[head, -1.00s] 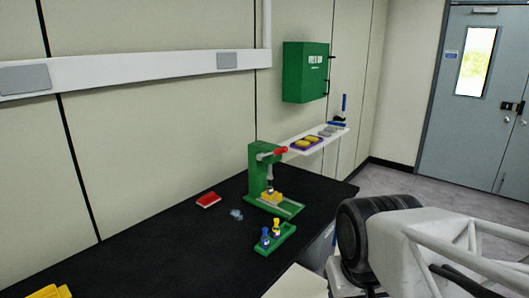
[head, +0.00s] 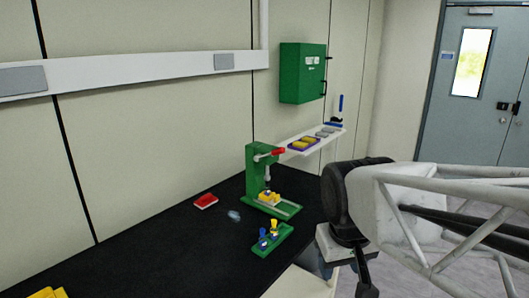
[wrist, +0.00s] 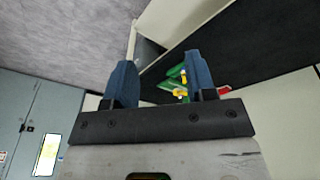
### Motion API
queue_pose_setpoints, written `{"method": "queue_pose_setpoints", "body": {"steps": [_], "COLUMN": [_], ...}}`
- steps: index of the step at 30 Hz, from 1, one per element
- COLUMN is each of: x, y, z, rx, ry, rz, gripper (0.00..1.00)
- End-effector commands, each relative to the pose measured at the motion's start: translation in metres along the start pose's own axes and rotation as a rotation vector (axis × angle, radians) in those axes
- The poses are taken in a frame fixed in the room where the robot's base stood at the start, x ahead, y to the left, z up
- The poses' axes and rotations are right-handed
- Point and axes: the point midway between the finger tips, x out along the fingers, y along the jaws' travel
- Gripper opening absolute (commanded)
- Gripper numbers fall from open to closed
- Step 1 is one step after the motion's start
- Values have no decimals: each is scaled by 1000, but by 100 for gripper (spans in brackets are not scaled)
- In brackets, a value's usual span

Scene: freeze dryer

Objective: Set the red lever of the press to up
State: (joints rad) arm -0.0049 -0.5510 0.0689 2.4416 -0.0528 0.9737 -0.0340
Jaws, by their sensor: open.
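The green press (head: 256,170) stands on the black bench in the head view. Its red lever (head: 278,152) sticks out to the right near the top and looks about level, tilted slightly up. A yellow block (head: 268,198) sits on the press base under the ram. My gripper shows in the wrist view (wrist: 158,82), open and empty, with two blue fingers well apart. It is to the right of the press and clear of it. The wrist view shows small green, yellow and red parts beyond the right finger.
A green rack (head: 266,243) with blue and yellow pieces stands in front of the press. A red object (head: 205,201) and a small clear item (head: 234,215) lie left of it. A white shelf (head: 318,144) with trays is behind. A green cabinet (head: 303,72) hangs above.

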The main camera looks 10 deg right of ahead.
Motion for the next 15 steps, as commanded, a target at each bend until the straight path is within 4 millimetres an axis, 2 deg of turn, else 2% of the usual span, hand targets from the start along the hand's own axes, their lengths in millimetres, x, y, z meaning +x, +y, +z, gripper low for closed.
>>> {"method": "queue_pose_setpoints", "body": {"steps": [1, 15], "x": [-3, -29], "y": [1, 11], "z": [-13, -132], "rx": [-20, -209], "ry": [-8, -67], "rz": [7, 78], "gripper": [51, 51]}}
